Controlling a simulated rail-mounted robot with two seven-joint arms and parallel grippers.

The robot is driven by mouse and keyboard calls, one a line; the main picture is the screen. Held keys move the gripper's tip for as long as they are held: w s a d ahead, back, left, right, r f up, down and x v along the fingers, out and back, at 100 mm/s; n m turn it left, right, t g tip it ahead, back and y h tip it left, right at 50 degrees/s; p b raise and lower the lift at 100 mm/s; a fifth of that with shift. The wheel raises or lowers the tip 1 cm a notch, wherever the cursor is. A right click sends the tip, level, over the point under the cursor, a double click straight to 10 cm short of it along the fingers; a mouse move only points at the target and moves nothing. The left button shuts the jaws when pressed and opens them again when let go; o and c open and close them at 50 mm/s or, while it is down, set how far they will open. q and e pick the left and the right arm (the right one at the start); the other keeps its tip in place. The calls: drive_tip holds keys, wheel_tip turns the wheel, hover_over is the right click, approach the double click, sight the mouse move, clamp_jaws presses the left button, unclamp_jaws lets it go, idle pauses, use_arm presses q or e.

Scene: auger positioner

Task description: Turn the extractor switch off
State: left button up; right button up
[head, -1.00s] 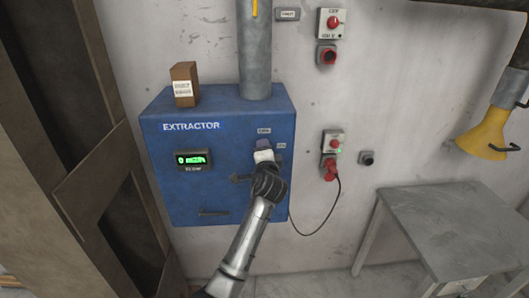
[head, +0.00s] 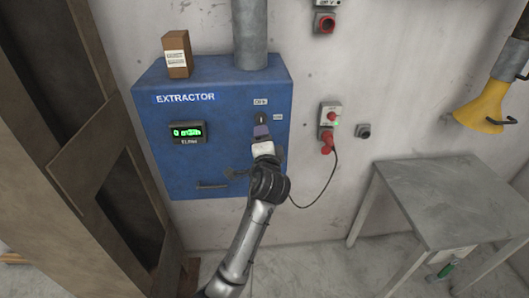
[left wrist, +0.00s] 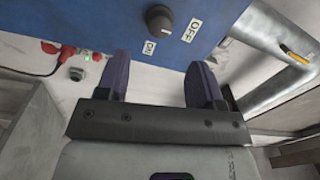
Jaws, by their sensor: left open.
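The blue extractor box (head: 215,150) hangs on the wall. Its switch is a small dark round knob (head: 261,118), with an OFF label (head: 260,101) above it and an ON label (head: 278,117) to its right. A green display (head: 187,132) on the box appears to read 0. My left gripper (head: 262,132) is just below the knob. In the left wrist view the knob (left wrist: 159,18) stands clear ahead of the open, empty fingers (left wrist: 161,78), apart from them. The knob appears to point up towards OFF in the head view, but its mark is small. My right gripper is not in view.
A brown carton (head: 176,55) stands on the box beside a grey pipe (head: 249,35). A red plug with a black cable (head: 327,143) is to the right. A grey table (head: 440,200) stands at lower right, and a brown door frame (head: 75,130) at left.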

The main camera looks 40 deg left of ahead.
use_arm(q)
drive_tip(key=shift+v, duration=2.25)
